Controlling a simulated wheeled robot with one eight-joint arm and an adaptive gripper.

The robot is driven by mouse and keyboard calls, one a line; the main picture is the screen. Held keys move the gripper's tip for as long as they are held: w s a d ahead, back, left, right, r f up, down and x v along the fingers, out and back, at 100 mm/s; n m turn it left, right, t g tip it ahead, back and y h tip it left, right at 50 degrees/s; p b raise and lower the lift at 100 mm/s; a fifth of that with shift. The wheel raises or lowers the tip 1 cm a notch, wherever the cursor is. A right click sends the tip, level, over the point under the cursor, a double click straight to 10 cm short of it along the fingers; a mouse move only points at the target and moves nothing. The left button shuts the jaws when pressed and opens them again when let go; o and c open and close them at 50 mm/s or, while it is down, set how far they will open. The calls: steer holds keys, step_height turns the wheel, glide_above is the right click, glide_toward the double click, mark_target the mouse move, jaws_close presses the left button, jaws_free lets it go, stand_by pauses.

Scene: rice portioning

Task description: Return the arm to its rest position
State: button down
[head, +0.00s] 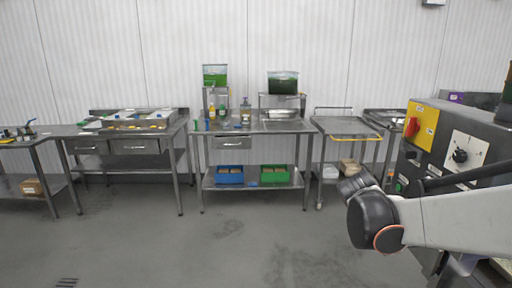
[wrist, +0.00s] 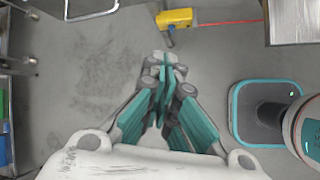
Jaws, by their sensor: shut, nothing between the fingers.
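My gripper (wrist: 165,65) shows in the wrist view with its teal fingers together. It is shut and empty, with bare grey floor around and beneath it. In the head view, my white and black arm reaches in from the right edge, in front of the machine. I cannot make out my gripper in the head view.
A dark machine with a yellow switch panel (head: 419,127) stands at the right, close to my arm. A steel table (head: 290,126) with shelves stands ahead, a wheeled trolley (head: 345,127) beside it. A yellow object (wrist: 177,18) lies beyond my fingers. The middle floor is clear.

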steer(key=s+a+r+m+t+y, duration=0.2)
steer(key=s+a+m+t+y, duration=0.3)
steer(key=s+a+m, duration=0.9)
steer(key=shift+s+a+r+m+y, duration=0.35)
steer(key=shift+s+a+y, duration=0.55)
steer(key=shift+s, duration=0.7)
steer(key=shift+d, duration=0.1)
